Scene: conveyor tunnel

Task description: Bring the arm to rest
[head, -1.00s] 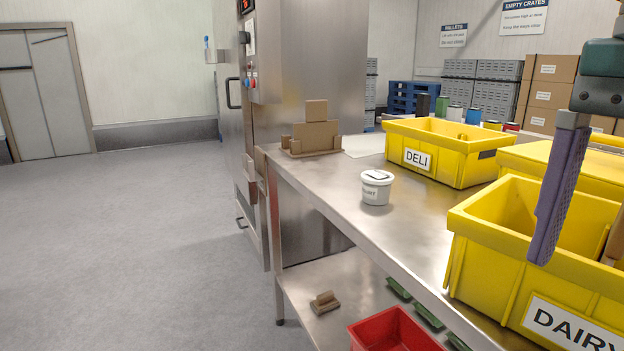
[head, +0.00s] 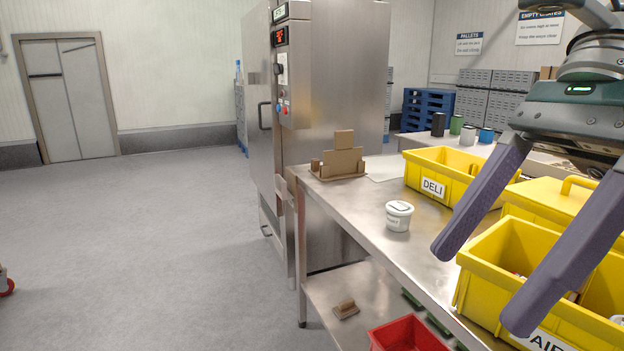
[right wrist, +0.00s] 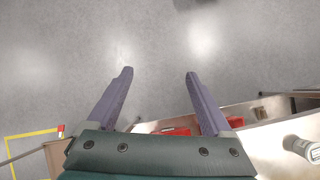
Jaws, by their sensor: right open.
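My right gripper (head: 482,285) is open and empty at the right of the head view. Its two purple fingers are spread apart and point down and to the left, in front of the yellow DAIRY crate (head: 477,305). In the right wrist view its fingers (right wrist: 160,73) are apart with nothing between them but grey floor. The right arm comes in from the upper right. My left gripper is not in view.
A white tub (head: 398,216) stands on the steel table (head: 345,203), near the yellow DELI crate (head: 433,187). A red crate (head: 408,335) sits on the lower shelf. A steel cabinet (head: 335,80) stands behind.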

